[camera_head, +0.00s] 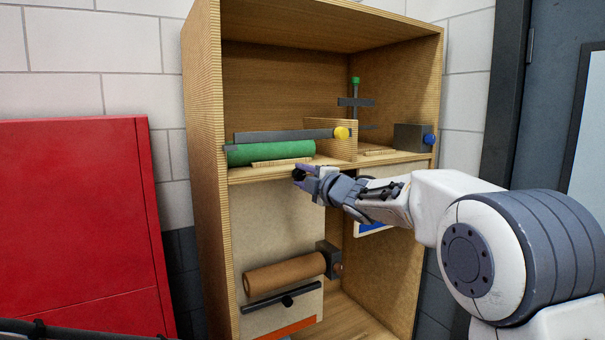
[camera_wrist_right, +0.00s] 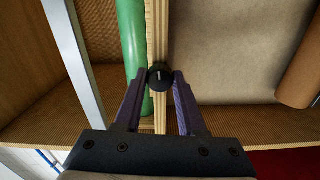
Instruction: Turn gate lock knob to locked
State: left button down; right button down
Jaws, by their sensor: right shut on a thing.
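The gate lock knob (camera_wrist_right: 160,78) is a small round black knob with a pale mark line on its face. It sits at the front edge of the cabinet's middle shelf, below the green roll, and also shows in the head view (camera_head: 298,174). My right gripper (camera_wrist_right: 160,82) has its two purple fingers on either side of the knob, shut on it. In the head view my right gripper (camera_head: 306,175) reaches in from the right, and its fingers partly cover the knob. My left gripper is not in view.
The wooden cabinet (camera_head: 205,150) holds a green roll (camera_head: 270,152) and a grey bar (camera_head: 285,136) on the shelf. A red cabinet (camera_head: 75,220) stands at the left.

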jog(key=shift+d+f+m, duration=0.1)
jog(key=shift+m, duration=0.5)
jog(key=c, duration=0.5)
grip_release()
jog(key=shift+s+d, duration=0.25)
jog(key=shift+s, duration=0.2)
jog(key=b+v, duration=0.3)
jog(key=v, duration=0.6)
jog(key=shift+s+b, duration=0.2)
jog(key=shift+b, duration=0.2)
jog(key=shift+d, duration=0.1)
